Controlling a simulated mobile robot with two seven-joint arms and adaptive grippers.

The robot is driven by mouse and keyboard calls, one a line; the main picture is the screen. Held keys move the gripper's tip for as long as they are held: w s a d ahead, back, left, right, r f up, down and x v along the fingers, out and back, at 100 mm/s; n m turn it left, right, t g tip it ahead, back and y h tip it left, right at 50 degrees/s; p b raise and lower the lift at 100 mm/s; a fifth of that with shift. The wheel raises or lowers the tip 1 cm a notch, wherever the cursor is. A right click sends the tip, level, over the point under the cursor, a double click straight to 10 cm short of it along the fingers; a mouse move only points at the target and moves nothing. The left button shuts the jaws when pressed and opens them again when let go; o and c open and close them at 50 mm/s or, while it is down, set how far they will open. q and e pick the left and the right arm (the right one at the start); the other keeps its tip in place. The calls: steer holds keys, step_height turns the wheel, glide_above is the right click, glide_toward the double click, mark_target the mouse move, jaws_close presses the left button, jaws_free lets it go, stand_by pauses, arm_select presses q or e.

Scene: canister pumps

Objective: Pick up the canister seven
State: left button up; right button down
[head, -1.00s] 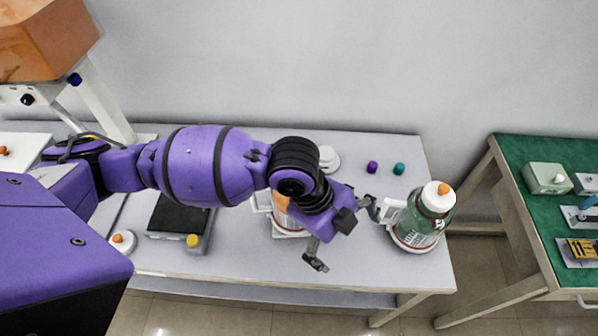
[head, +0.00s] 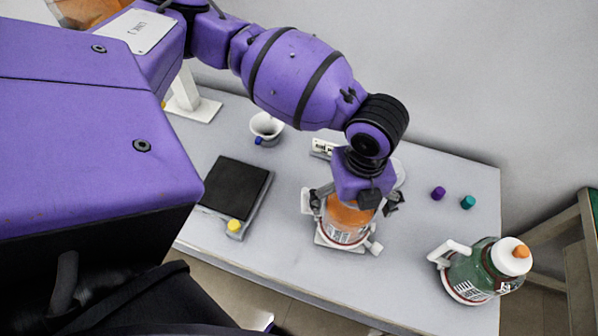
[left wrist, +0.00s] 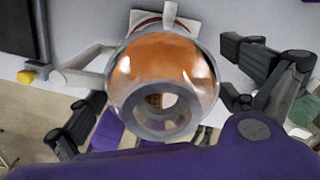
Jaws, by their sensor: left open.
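A canister with orange contents (head: 345,232) stands upright on a white base on the grey table; its number cannot be read. My left gripper (head: 356,200) is open above it, with a finger on either side of its upper part. In the left wrist view the orange canister (left wrist: 160,65) fills the middle, with its round grey rim towards me between the spread fingers (left wrist: 170,108). Contact cannot be told. A green canister (head: 470,270) with a white handle and orange-tipped cap stands near the table's right end. My right gripper is not in view.
A black-topped scale (head: 236,186) with a yellow knob stands left of the orange canister. A white cup (head: 266,126) is behind it. Purple (head: 438,193) and teal (head: 467,202) caps lie at the back right. Table between the two canisters is mostly clear.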

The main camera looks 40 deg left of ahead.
arm_select(q)
step_height(320, 180, down, 2)
steer(key=shift+a+f, duration=0.1)
steer(key=shift+r, duration=0.2)
steer(key=c, duration=1.6)
steer(key=shift+o, duration=0.2)
